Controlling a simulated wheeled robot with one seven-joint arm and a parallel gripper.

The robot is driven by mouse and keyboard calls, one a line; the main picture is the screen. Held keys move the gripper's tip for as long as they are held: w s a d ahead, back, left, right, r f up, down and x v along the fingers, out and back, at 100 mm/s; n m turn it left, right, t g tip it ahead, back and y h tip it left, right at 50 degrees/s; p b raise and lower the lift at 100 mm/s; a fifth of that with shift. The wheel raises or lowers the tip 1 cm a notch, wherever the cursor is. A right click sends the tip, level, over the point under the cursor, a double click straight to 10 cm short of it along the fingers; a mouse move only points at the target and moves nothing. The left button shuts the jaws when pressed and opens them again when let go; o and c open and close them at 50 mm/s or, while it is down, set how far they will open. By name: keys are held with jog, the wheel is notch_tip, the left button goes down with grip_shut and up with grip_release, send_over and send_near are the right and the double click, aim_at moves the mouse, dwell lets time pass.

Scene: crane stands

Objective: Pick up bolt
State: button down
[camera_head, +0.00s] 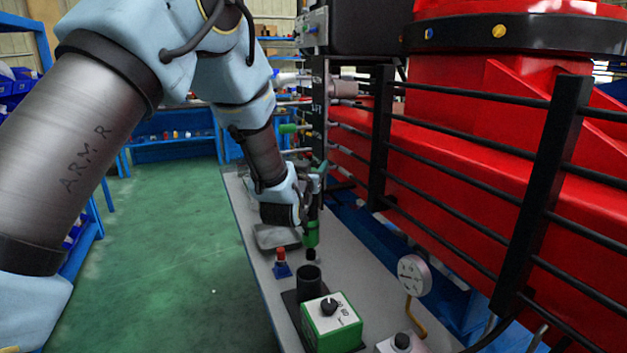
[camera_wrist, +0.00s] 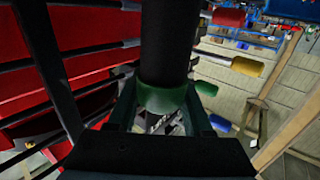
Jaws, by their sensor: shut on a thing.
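My gripper (camera_head: 313,190) is over the long grey table, partly hidden behind my own wrist. It is shut on an upright green-and-black tool (camera_head: 312,232), whose black tip points down just above the table or touches it; I cannot tell which. In the wrist view, the tool's black shaft and green band (camera_wrist: 162,98) stand between the two fingers (camera_wrist: 160,122). No bolt can be made out clearly. A small red-topped piece on a blue base (camera_head: 281,262) stands on the table, left of the tool tip.
A grey tray (camera_head: 277,237) lies by my wrist. A black cup (camera_head: 309,283), a green-and-white box with a knob (camera_head: 332,322) and a dial gauge (camera_head: 413,275) stand nearer. A black railing (camera_head: 540,190) and a red machine (camera_head: 460,150) border the right. Green floor is clear at left.

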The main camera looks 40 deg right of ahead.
jog(key=shift+f+p, duration=0.45)
jog(key=shift+f, duration=1.55)
jog(key=shift+f, duration=0.15)
jog(key=shift+c, duration=1.6)
grip_release()
jog(key=shift+f, duration=0.1)
jog(key=b+v, duration=0.4)
jog(key=v, duration=0.8)
